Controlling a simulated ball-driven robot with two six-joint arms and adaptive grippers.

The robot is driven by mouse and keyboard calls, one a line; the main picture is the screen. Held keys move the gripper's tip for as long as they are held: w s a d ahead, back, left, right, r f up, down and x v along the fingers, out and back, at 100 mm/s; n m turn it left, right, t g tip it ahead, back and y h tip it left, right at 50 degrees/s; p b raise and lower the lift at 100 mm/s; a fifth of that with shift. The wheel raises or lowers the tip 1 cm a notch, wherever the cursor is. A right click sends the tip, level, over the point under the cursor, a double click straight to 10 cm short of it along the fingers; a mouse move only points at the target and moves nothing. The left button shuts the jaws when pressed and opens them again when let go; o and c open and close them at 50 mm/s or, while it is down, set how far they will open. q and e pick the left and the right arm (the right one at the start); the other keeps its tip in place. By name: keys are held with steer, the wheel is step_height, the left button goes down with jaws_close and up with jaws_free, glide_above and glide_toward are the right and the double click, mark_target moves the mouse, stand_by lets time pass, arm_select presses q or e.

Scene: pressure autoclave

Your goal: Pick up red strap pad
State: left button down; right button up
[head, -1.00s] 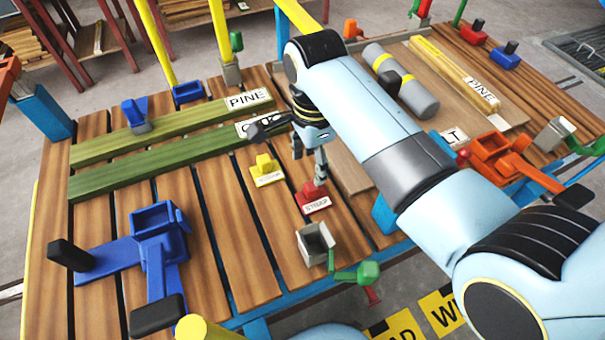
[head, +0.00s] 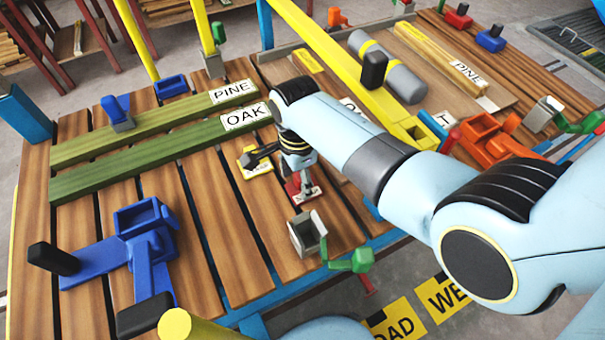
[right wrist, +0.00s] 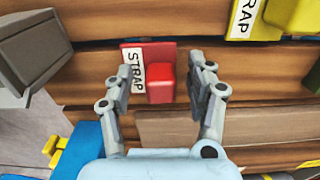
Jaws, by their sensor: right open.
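The red strap pad (head: 314,194) lies on the slatted wooden table, partly hidden behind my right gripper (head: 300,184) in the head view. In the right wrist view the red strap pad (right wrist: 163,82) is a flat red plate with a raised red block and a white STRAP label. My right gripper (right wrist: 163,70) is open there, its two fingers on either side of the raised block with nothing between them gripped. Whether a finger touches the pad cannot be told. My left gripper is not in view.
A yellow strap pad (head: 258,163) lies just left of the red one. A grey open box with a green handle (head: 306,235) stands close in front. Green beams (head: 150,168), a blue clamp (head: 148,235) and a long yellow bar (head: 335,58) are nearby.

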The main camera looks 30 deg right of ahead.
jaws_close()
